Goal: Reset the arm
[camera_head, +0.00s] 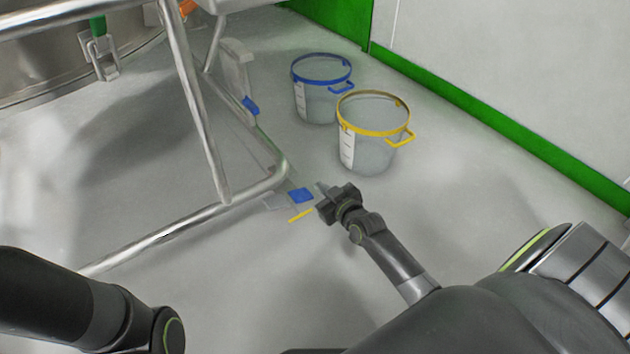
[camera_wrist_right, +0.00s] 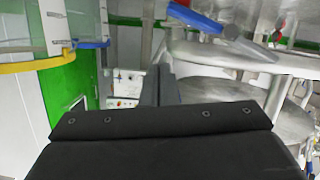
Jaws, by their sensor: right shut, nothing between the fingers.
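My right gripper (camera_head: 321,189) reaches out over the floor in the head view, just left of and nearer than the yellow-rimmed bucket. Its fingers are closed with nothing between them. The wrist view also shows the two dark fingers together (camera_wrist_right: 159,85). My left arm shows at the lower left of the head view, and its gripper is out of frame.
A yellow-rimmed clear bucket (camera_head: 372,140) and a blue-rimmed one (camera_head: 316,98) stand on the floor. A steel tube frame (camera_head: 200,110) is close on the left. A blue piece (camera_head: 300,195) and a yellow strip (camera_head: 300,215) are beside the gripper. Floor at right is clear.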

